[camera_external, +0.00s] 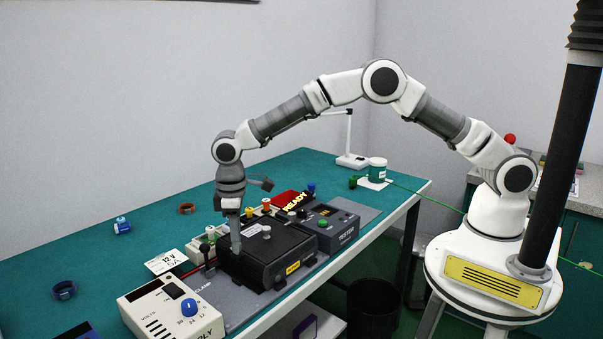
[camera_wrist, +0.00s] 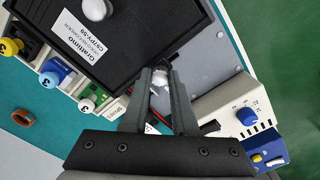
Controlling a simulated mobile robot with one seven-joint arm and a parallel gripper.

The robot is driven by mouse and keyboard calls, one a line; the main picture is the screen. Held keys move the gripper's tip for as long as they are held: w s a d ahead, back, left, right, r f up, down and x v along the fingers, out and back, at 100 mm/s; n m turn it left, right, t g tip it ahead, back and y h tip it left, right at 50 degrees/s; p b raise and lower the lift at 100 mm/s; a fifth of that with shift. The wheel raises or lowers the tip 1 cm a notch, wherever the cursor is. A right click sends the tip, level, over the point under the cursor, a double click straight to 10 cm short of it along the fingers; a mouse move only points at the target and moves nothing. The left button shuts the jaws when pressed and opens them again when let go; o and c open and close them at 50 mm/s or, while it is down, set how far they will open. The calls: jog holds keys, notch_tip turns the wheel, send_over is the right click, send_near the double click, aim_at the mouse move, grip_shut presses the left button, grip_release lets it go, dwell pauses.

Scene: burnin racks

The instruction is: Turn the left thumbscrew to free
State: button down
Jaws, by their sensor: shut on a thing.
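The black unit (camera_external: 285,243) with a yellow label lies on a grey plate on the bench. In the wrist view the black unit (camera_wrist: 125,60) carries a white printed label and a pale round knob (camera_wrist: 97,9). My gripper (camera_external: 236,246) points down at the unit's near-left end. In the wrist view my gripper (camera_wrist: 160,84) is shut on the left thumbscrew (camera_wrist: 160,77), a small pale metal head between the fingertips beside the unit's edge. The fingers hide part of the thumbscrew, and its turn angle cannot be read.
A white power supply (camera_external: 150,312) with a blue knob stands close by at the front left. A dark tester (camera_external: 341,237) stands right of the unit. Coloured connectors (camera_wrist: 50,79) line the unit's side. The teal bench (camera_external: 110,262) is mostly clear at the left.

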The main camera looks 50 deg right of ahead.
jog(key=shift+w+n, duration=0.1)
jog(key=shift+n, duration=0.4)
jog(key=shift+r, duration=0.1)
jog(key=c, duration=0.7)
grip_release()
notch_tip(320, 180, up, 17)
jog(key=shift+r, duration=0.15)
